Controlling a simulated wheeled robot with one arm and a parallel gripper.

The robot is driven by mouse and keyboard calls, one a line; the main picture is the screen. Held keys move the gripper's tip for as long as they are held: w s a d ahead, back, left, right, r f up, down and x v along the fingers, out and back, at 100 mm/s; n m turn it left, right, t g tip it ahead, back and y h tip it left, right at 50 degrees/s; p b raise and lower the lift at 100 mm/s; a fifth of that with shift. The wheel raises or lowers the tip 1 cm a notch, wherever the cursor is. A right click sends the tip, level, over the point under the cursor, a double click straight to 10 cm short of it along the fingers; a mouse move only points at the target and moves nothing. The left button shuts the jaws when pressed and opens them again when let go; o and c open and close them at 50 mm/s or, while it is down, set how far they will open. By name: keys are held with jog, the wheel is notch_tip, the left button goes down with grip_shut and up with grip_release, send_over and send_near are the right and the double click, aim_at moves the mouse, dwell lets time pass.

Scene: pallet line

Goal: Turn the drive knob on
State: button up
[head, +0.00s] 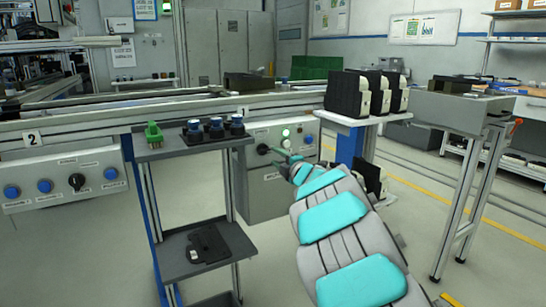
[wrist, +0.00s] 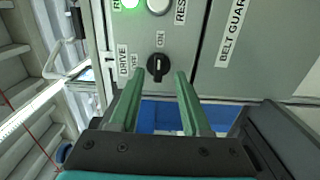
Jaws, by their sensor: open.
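The drive knob (wrist: 157,67) is a black rotary knob with a pale mark, on a grey panel. The word DRIVE is printed on its left and ON above it in the wrist view. Its handle looks upright in that view; which end is the pointer I cannot tell. In the head view a black knob (head: 263,149) shows on the grey control box (head: 255,192). My gripper (wrist: 159,76) is open, its green fingers on either side of the knob's lower part in the picture; contact cannot be told. In the head view my gripper (head: 277,157) is right by the box.
A belt guard panel (wrist: 250,60) is on the right. A grey cart (head: 192,147) with blue-topped items stands left of the box; a stand with black crates (head: 347,95) stands right.

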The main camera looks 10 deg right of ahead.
jog(key=v, duration=0.3)
jog(key=shift+s, duration=0.25)
